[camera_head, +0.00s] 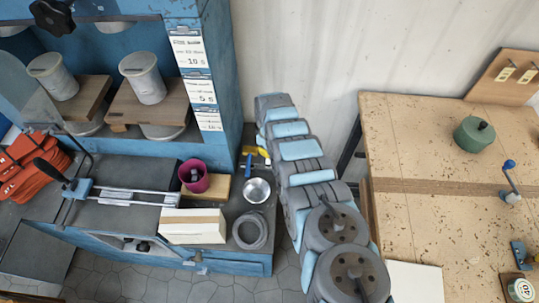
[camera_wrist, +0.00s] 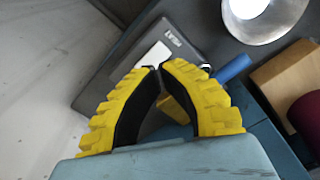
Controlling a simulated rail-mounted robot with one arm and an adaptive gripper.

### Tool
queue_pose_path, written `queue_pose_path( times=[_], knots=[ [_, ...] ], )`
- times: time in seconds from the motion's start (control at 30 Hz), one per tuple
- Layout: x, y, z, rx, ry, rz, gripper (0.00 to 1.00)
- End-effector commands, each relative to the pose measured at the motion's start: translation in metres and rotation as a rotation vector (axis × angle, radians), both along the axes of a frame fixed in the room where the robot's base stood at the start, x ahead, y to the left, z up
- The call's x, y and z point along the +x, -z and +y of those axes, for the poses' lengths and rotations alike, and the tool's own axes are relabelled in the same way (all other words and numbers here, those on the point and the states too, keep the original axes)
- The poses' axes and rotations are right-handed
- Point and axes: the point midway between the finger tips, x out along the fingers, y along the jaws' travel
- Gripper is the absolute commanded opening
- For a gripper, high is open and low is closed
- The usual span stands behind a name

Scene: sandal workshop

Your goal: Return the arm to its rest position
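My gripper (camera_wrist: 159,68) has yellow ribbed fingers with black inner faces. In the wrist view its fingertips come together, and I see nothing held between them. In the head view my arm reaches up from the bottom centre, and the yellow of my gripper (camera_head: 260,152) shows beside it, near the right edge of the blue workbench (camera_head: 230,264). A metal bowl (camera_head: 256,190) stands just below it there; the bowl (camera_wrist: 262,14) also shows at the top of the wrist view. A blue cylindrical piece (camera_wrist: 234,68) lies close to the right finger.
A magenta cup (camera_head: 194,178), a white box (camera_head: 193,226) and a grey coil (camera_head: 250,231) occupy the bench. Its blue cabinet (camera_head: 216,60) rises left of my arm. A wooden table (camera_head: 435,225) with a green container (camera_head: 474,135) is on the right. Pale wall lies behind.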

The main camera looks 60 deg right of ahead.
Motion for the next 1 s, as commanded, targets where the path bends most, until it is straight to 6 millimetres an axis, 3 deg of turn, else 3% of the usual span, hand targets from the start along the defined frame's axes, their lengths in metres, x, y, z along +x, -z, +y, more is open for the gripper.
queue_pose_path(
  times=[0.27, 0.83, 1.0],
  knots=[
    [0.000, -0.016, 0.000, 0.000, -0.001, 0.000, 0.00],
    [0.000, -0.014, 0.000, -0.002, 0.001, -0.001, 0.00],
    [0.014, 0.001, -0.009, -0.072, 0.038, -0.041, 0.00]
  ],
)
